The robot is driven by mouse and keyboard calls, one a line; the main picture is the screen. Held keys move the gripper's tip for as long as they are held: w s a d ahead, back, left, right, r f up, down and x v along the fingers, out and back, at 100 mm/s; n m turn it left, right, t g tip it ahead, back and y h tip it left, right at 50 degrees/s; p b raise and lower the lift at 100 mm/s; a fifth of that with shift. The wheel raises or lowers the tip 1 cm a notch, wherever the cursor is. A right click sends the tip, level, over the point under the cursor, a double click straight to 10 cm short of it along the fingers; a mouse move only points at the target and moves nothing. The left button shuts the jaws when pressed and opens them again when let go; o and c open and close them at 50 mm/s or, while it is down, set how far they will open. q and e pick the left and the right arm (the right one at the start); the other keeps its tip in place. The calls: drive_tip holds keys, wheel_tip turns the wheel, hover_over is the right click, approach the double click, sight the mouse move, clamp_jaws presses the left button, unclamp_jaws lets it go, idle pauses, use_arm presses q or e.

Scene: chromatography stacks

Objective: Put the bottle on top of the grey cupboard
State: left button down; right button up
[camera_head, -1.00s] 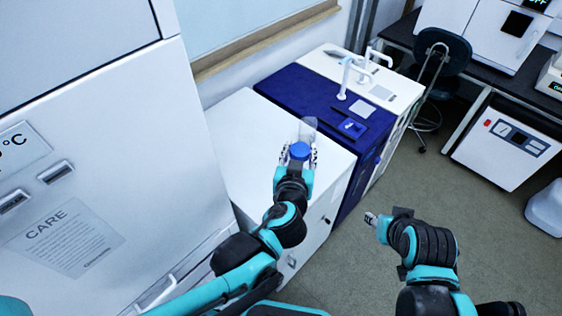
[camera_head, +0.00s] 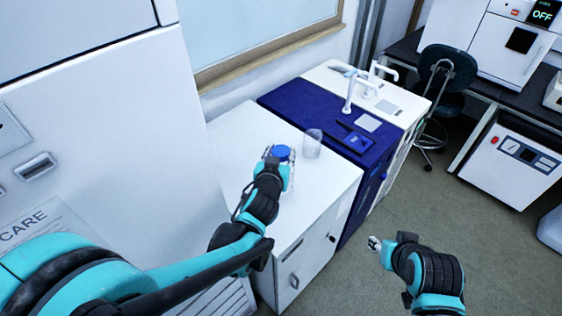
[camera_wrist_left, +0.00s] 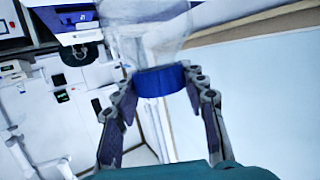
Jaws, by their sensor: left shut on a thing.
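The clear bottle (camera_wrist_left: 150,35) has a blue cap (camera_wrist_left: 160,80). My left gripper (camera_head: 281,153) is shut on the bottle at its cap, with a finger on either side; the left wrist view shows this grip (camera_wrist_left: 160,84). In the head view the blue cap (camera_head: 281,151) faces up over the pale grey-white cupboard's top (camera_head: 328,183). The bottle's body is mostly hidden there, and I cannot tell whether it touches the top. My right gripper (camera_head: 374,243) is over the floor, right of the cupboard; its finger opening is too small to tell.
A clear glass vessel (camera_head: 312,143) stands on the cupboard just right of the blue cap. A dark blue sink unit (camera_head: 310,105) with white taps adjoins on the right. A tall white cabinet (camera_head: 110,120) rises at left. The cupboard's front right top is clear.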

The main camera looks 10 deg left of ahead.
use_arm(q)
wheel_tip(320, 180, down, 3)
drive_tip(key=shift+f+b, duration=0.15)
drive_tip(key=shift+b, duration=0.6)
drive_tip(key=c, duration=1.3)
unclamp_jaws()
drive_tip(key=o, duration=0.4)
drive_tip(key=shift+o, duration=0.2)
